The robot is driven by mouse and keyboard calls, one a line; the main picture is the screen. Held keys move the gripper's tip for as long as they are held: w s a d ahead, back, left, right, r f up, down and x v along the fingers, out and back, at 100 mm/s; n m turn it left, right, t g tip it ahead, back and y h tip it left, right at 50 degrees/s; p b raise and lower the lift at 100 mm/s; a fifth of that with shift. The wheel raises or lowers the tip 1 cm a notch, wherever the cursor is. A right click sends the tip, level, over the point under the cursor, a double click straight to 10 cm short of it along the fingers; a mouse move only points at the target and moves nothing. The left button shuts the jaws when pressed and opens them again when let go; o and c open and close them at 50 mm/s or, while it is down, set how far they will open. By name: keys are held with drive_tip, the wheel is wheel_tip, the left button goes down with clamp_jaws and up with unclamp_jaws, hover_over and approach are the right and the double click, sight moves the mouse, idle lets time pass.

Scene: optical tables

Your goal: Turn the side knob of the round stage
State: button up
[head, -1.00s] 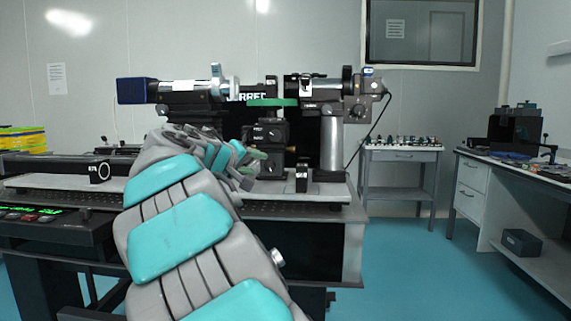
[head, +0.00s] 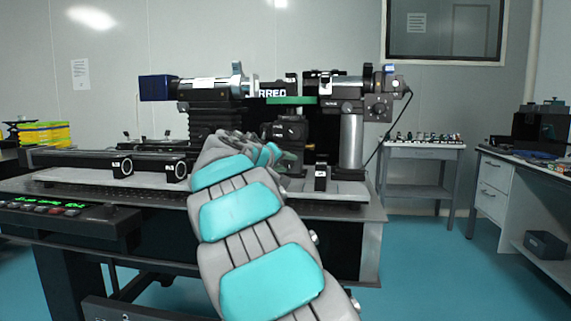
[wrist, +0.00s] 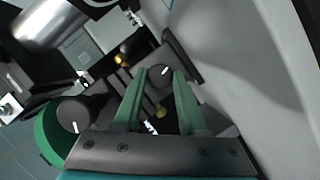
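My gripper (wrist: 160,74) is open, with two green fingers pointing away from the wrist camera. A dark round knob (wrist: 159,76) with a white mark shows between the fingertips. I cannot tell whether the fingers touch it. A second, larger dark knob with a white mark (wrist: 72,116) is left of the fingers, beside a green disc (wrist: 48,138). In the head view the green disc (head: 292,101) lies flat above a dark stage column (head: 291,130). My gripper (head: 285,160) is low at this column, mostly hidden by my arm. Which part is the round stage is unclear.
The optical table (head: 130,195) carries a horizontal tube (head: 212,90) and a silver post (head: 351,140) flanking the column. A small brass part (wrist: 160,111) lies between the fingers. A small table (head: 420,152) stands at the right, with clear floor before it.

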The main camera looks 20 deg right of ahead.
clamp_jaws()
drive_tip(key=shift+f+n+h, duration=0.1)
drive_tip(key=shift+n+h, duration=0.2)
drive_tip(key=shift+n, duration=0.1)
drive_tip(key=shift+o, duration=1.2)
unclamp_jaws()
drive_tip(key=shift+a, duration=0.1)
drive_tip(key=shift+b+v, duration=0.7)
drive_tip(key=shift+v, duration=3.2)
